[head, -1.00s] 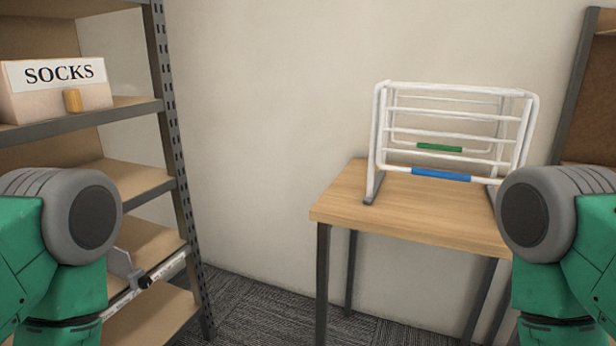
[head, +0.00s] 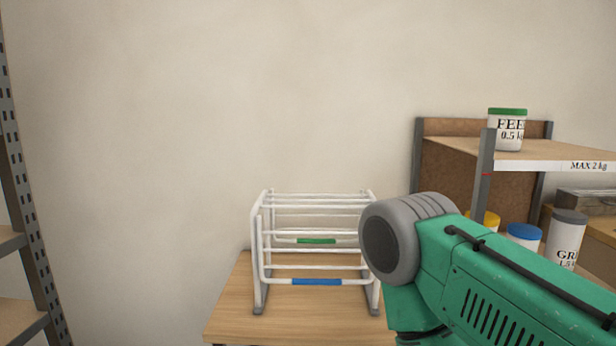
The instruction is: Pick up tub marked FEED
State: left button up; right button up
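The tub marked FEED (head: 507,131) is white with a green lid and a label that also reads 0.5 kg. It stands upright on the top board of the shelf unit at the right in the head view. The label's right end is turned away. My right arm fills the lower right and sits in front of part of the lower shelf. Neither gripper shows in the head view, and my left arm is out of the picture.
The upper shelf board (head: 565,157) has a MAX 2 kg label on its edge. Below stand tubs with yellow, blue (head: 524,235) and grey (head: 567,240) lids. A white rack (head: 315,262) stands on a wooden table (head: 228,312). A metal-post shelf (head: 30,240) is at the left.

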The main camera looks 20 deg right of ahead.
aim_at(509, 122)
jog(key=z, duration=1.7)
